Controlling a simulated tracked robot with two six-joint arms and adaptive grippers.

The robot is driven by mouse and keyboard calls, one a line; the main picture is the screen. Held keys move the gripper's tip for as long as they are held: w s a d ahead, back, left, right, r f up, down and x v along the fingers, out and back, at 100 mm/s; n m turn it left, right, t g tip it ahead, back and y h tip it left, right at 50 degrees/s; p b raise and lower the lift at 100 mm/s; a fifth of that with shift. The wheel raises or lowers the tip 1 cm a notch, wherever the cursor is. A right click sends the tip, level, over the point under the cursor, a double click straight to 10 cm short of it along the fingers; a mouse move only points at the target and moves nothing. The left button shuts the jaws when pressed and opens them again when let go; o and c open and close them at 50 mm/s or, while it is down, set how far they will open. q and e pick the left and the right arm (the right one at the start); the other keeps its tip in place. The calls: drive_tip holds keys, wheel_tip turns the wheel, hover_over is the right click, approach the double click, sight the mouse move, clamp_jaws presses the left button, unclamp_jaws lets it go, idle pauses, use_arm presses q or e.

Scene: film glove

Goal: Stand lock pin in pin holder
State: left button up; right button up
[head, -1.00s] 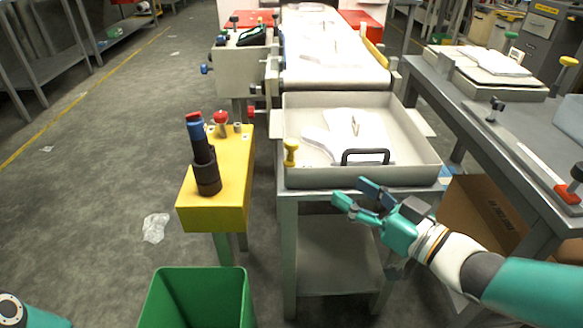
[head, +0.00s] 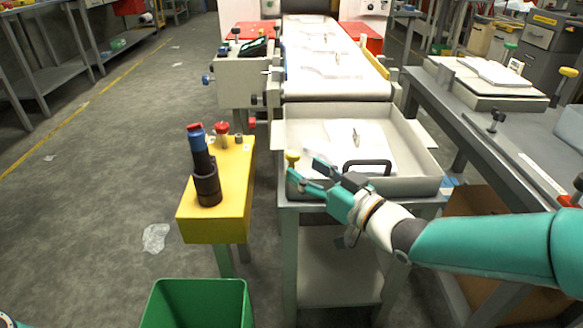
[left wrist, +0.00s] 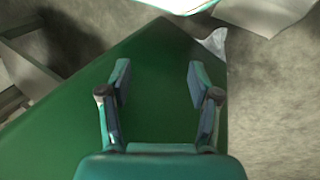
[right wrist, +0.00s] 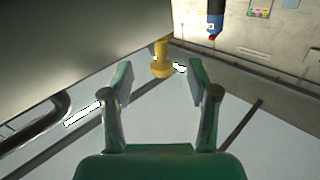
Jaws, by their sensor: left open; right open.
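A yellow-headed pin (head: 292,157), which looks like the lock pin, stands upright at the left front corner of the grey tray. My right gripper (head: 303,168) is open, its fingertips close to the pin from the right. In the right wrist view the yellow pin (right wrist: 161,62) shows between and beyond the open fingers; contact cannot be told. A small grey socket (head: 238,139) on the yellow stand (head: 229,180) may be the pin holder. My left gripper (left wrist: 160,80) is open and empty above the green bin.
A dark cylinder stack with blue and red top (head: 205,170) and a red knob (head: 222,130) stand on the yellow stand. The grey tray (head: 415,186) has a black handle (head: 367,166) and holds white film. The green bin (head: 197,300) is below the stand.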

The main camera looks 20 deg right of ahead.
sight(294, 163)
drive_tip(key=b+x, duration=0.1)
drive_tip(key=x, duration=0.2)
drive_tip(key=shift+w+a+f, duration=0.1)
drive_tip(key=shift+w+a, duration=0.15)
drive_tip(key=shift+w, duration=0.05)
drive_tip(key=shift+w+a, duration=0.2)
drive_tip(key=shift+w, duration=0.3)
clamp_jaws()
drive_tip(key=shift+r, duration=0.25)
